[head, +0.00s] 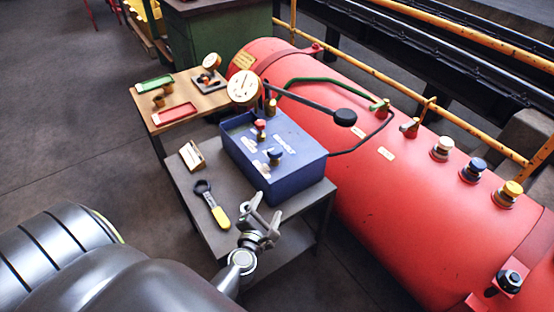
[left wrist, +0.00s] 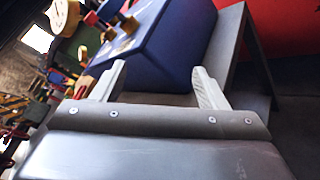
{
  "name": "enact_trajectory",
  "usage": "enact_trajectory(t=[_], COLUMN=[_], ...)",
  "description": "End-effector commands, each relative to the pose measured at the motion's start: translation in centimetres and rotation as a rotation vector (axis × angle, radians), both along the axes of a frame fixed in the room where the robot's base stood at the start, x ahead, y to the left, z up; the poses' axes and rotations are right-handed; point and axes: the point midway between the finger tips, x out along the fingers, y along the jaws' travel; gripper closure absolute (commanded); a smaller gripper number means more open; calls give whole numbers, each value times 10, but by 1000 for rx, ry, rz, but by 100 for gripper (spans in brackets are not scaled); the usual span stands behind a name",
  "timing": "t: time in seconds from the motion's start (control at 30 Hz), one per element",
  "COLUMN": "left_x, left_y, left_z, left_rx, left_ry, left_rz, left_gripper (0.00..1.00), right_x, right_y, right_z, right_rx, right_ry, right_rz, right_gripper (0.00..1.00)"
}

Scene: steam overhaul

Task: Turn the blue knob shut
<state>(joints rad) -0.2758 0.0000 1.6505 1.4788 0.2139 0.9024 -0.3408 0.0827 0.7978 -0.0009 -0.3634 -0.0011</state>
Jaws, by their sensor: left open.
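A dark blue knob (head: 274,155) stands on a brass stem on top of the blue box (head: 305,165), in front of a red knob (head: 260,126). Another blue-topped knob (head: 478,165) stands on the red tank, between a white one and a yellow one. My left gripper (head: 267,208) is open and empty, near the front of the blue box and apart from both blue knobs. In the left wrist view its two fingers (left wrist: 160,85) stand apart, with the blue box (left wrist: 160,50) just beyond them. My right gripper is not in view.
The grey table (head: 195,215) bears a yellow-handled wrench (head: 214,208) and a small card stand (head: 191,155). A wooden table (head: 190,98) with green and red trays stands behind. The red tank (head: 360,200) and black-knobbed lever (head: 345,117) lie right of the box.

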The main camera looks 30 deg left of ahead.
Motion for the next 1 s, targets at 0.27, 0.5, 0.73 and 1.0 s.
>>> enact_trajectory(t=[0.27,0.5,0.73,1.0], left_x=[8,12,43,94], left_y=[12,15,28,49], left_z=[55,70,71,71], left_rx=[-581,-717,-709,-708], left_ry=[-349,-416,-415,-414], left_rz=[150,167,164,165], left_gripper=[33,33,33,33], right_x=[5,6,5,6], right_y=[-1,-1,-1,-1], right_z=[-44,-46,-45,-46], right_rx=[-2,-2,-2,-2], right_ry=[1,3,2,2], right_rz=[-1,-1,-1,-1], right_gripper=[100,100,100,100])
